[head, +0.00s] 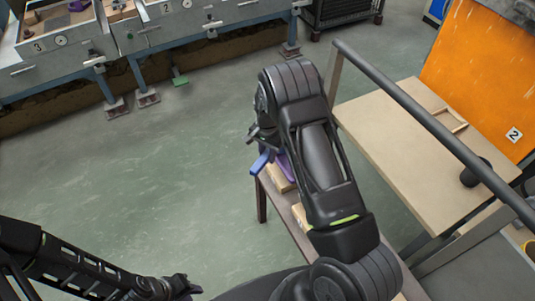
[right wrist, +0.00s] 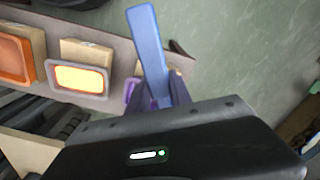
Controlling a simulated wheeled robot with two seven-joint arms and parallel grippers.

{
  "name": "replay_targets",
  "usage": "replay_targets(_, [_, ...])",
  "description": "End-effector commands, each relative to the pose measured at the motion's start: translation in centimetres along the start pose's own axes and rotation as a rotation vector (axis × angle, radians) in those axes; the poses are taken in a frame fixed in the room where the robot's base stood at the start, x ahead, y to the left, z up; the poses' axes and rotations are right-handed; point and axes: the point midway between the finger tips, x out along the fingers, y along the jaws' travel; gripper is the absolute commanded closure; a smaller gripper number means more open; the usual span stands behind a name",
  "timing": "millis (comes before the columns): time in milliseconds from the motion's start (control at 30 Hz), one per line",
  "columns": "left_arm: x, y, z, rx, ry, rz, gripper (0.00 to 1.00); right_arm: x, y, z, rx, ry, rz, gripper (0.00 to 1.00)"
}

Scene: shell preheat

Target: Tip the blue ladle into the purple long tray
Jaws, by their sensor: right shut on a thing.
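The blue ladle shows as a blue bar in the head view (head: 261,162) and in the right wrist view (right wrist: 148,45). My right gripper (right wrist: 160,98) is shut on it. The ladle's bowl is not clearly visible. A purple piece, probably the purple long tray, shows beside the ladle in the head view (head: 285,165) and in the right wrist view (right wrist: 130,92); most of it is hidden by my arm and gripper. I cannot tell whether the ladle touches it. My left gripper (head: 182,287) is low in the head view, away from the bench; its jaws are unclear.
A narrow bench (right wrist: 115,60) carries an orange tray (right wrist: 14,58) and a grey-rimmed tray with glowing yellow contents (right wrist: 80,80), by wooden blocks. A wooden table (head: 400,135) and metal rail (head: 400,95) stand right. Numbered grey units (head: 70,60) stand at the back left.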

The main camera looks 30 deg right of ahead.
Motion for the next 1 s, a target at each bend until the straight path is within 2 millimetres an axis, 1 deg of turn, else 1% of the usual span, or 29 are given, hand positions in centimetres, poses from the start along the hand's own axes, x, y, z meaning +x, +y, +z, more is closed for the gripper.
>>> replay_targets(833, [2.0,-0.5,-0.1,0.004,0.007,0.007,0.74,4.1,-0.1,0.0,-0.001,0.001,-0.001,1.00])
replay_targets(867, [1.9,-0.4,-0.1,0.004,0.007,0.007,0.74,4.1,0.1,-0.1,0.007,-0.003,-0.028,1.00])
replay_targets(900, [1.9,-0.4,-0.1,0.004,0.007,0.007,0.74,3.9,0.2,-0.1,0.014,-0.005,-0.091,1.00])
replay_targets(1000, [2.6,-0.6,-0.2,0.005,0.009,0.009,0.74,4.3,-0.2,-0.1,0.007,-0.003,-0.158,1.00])
